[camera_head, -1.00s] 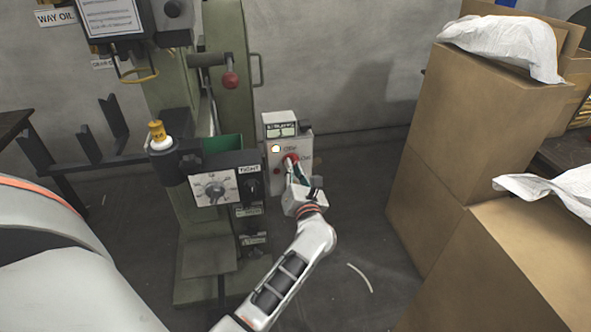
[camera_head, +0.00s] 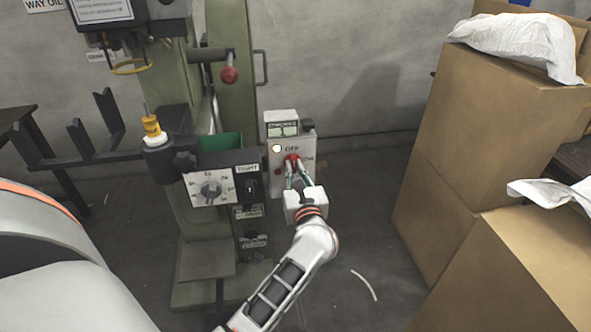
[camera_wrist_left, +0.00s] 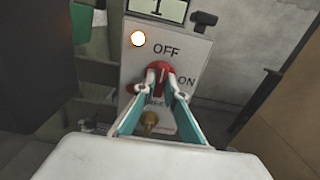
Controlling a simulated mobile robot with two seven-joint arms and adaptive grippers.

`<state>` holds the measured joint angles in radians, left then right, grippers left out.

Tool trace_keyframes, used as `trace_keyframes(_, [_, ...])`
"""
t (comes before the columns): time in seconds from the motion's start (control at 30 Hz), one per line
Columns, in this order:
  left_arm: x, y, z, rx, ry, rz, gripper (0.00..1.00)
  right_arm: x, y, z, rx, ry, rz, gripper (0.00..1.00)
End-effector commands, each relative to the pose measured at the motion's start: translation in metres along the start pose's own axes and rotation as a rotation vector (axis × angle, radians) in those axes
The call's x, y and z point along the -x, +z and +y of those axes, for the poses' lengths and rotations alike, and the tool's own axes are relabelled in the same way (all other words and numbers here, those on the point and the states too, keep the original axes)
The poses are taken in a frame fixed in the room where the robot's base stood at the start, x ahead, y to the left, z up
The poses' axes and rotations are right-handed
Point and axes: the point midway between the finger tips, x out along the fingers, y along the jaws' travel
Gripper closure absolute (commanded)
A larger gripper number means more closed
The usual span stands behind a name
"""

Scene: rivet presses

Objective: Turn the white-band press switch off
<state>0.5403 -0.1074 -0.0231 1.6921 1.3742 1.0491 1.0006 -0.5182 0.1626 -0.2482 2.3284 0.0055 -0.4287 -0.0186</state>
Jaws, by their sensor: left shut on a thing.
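A white switch box (camera_head: 281,150) stands on the right side of the green press (camera_head: 233,100). It carries a red rotary knob (camera_wrist_left: 160,76) between the printed words OFF, above it, and ON, to its right. My left gripper (camera_head: 293,165) is at the box front, its two fingers shut on the red knob from either side; it also shows in the wrist view (camera_wrist_left: 160,92). The fingers partly hide the knob, which looks roughly upright, but its exact setting is hard to tell. A round lamp (camera_wrist_left: 138,38) on the box is lit. My right gripper is out of view.
A dial panel (camera_head: 214,190) sits just left of the switch box, and a brass-coloured knob (camera_wrist_left: 149,119) lies below the red one. Stacked cardboard boxes (camera_head: 455,150) stand to the right. Open floor (camera_head: 350,220) lies between them and the press.

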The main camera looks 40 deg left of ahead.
Motion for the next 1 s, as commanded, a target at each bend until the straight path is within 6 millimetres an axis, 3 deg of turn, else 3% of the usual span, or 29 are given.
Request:
trace_keyframes(0.27, [0.001, -0.001, -0.001, 0.004, -0.001, 0.003, 1.00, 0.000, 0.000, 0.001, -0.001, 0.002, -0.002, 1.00])
trace_keyframes(0.3, [0.001, -0.001, -0.001, 0.004, -0.001, 0.003, 0.86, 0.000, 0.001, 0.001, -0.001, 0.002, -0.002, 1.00])
trace_keyframes(0.37, [0.001, -0.001, -0.001, 0.003, -0.001, 0.003, 0.72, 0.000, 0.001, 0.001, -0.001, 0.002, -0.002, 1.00])
trace_keyframes(0.77, [0.004, -0.001, 0.000, 0.001, -0.001, 0.002, 0.72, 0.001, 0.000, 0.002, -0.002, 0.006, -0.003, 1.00])
trace_keyframes(1.0, [0.038, -0.002, 0.000, 0.002, -0.001, 0.003, 0.72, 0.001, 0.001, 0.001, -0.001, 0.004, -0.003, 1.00])
